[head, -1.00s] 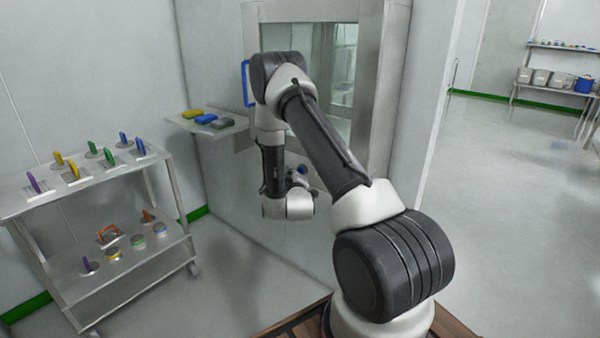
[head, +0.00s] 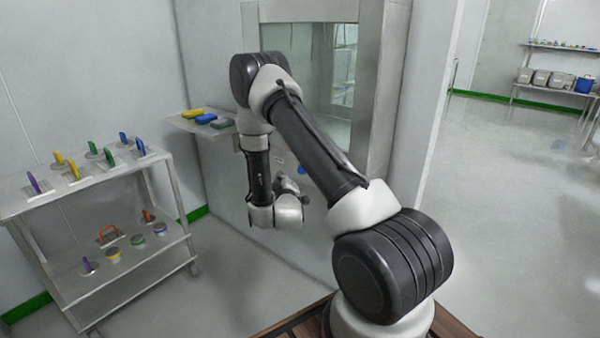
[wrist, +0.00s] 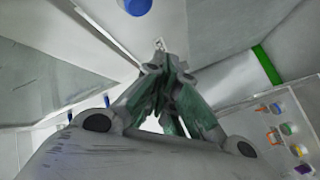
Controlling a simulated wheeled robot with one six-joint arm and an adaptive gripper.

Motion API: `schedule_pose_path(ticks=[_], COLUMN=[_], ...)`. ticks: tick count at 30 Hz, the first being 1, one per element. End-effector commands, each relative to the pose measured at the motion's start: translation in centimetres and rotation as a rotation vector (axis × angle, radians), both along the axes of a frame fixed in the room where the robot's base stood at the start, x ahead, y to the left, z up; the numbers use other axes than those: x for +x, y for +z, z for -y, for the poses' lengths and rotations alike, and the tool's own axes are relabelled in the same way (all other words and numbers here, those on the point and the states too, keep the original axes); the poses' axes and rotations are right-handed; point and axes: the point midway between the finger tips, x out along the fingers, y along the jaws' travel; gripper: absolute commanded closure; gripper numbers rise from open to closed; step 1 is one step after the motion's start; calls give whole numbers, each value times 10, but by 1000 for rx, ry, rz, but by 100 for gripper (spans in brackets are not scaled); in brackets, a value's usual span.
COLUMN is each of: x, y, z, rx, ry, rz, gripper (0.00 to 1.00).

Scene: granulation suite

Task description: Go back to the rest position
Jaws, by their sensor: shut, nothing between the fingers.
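My gripper (wrist: 162,55) shows in the wrist view with its fingers drawn together and nothing between them. In the head view my arm is bent, with its wrist hanging in front of the wall below the window; the gripper is mostly hidden behind the wrist there. The fingers touch no object that I can see.
A steel cart (head: 110,183) at left carries several coloured-handled tools and small round containers. A blue round part (head: 302,170) is on the wall by my wrist. Open floor lies at right.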

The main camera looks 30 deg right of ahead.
Motion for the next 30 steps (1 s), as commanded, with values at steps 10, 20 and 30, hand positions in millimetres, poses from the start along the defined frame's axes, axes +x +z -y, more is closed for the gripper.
schedule_pose_path(ticks=[10, 20, 30], x=[0, -3, -111], y=[0, -33, -121], z=[0, -3, -68], rx=[0, 143, 746], ry=[0, -7, -123], rz=[0, -88, -805], gripper=[100, 100, 100])
